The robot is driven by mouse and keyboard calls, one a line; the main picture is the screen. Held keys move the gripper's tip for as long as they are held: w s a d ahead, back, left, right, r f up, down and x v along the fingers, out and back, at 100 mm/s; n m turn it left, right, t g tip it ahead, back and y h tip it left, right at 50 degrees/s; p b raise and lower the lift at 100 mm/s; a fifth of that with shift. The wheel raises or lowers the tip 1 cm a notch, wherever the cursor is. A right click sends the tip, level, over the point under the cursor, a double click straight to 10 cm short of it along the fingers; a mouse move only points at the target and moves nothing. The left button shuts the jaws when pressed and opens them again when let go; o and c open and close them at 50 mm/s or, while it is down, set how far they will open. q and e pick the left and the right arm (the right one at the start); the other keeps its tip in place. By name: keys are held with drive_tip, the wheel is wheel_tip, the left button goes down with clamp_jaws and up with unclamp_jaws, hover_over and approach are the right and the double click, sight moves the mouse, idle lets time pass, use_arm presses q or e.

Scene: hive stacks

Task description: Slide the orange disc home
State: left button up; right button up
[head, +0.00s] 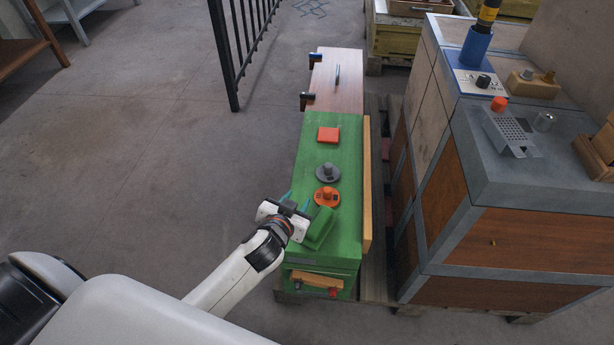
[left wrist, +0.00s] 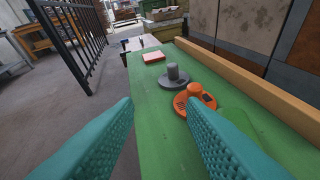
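The orange disc (head: 322,200) with an upright knob lies flat on the green hive top (head: 345,150), just nearer than a grey disc (head: 322,176) with a similar knob. Both discs show in the left wrist view, the orange one (left wrist: 183,106) partly behind my right-hand finger. A flat orange-red square (head: 328,134) lies farther back on the green top. My left gripper (head: 293,201) is open, with teal fingers spread wide and nothing between them. It is over the left edge of the green top, left of the orange disc. My right gripper is out of view.
A green block (head: 320,228) lies beside my left gripper, near the disc. A wooden rail (head: 367,185) runs along the right edge. Taller grey-and-wood stacks (head: 500,240) stand right. The floor at left is clear.

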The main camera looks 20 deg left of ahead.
use_arm(q)
drive_tip(key=w+d+r+m+t+h+b, duration=0.1)
drive_tip(key=w+d+r+m+t+h, duration=0.3)
drive_tip(key=w+d+r+m+h, duration=0.35)
drive_tip(key=m+g+b, duration=0.2)
drive_tip(key=m+g, duration=0.4)
drive_tip(key=g, duration=0.9)
approach(323, 192)
drive_tip(key=shift+x, duration=1.15)
drive_tip(key=shift+w+a+f, duration=0.15)
drive_tip(key=shift+w, duration=0.05)
drive_tip(key=b+x, duration=0.2)
drive_tip(key=b, duration=0.1)
drive_tip(key=shift+b+x, duration=1)
drive_tip(key=shift+b, duration=0.15)
drive_tip(key=shift+d+f, duration=0.2)
drive_tip(key=shift+d, duration=0.15)
drive_tip(key=shift+p+x, duration=0.4)
drive_tip(key=shift+x, duration=0.65)
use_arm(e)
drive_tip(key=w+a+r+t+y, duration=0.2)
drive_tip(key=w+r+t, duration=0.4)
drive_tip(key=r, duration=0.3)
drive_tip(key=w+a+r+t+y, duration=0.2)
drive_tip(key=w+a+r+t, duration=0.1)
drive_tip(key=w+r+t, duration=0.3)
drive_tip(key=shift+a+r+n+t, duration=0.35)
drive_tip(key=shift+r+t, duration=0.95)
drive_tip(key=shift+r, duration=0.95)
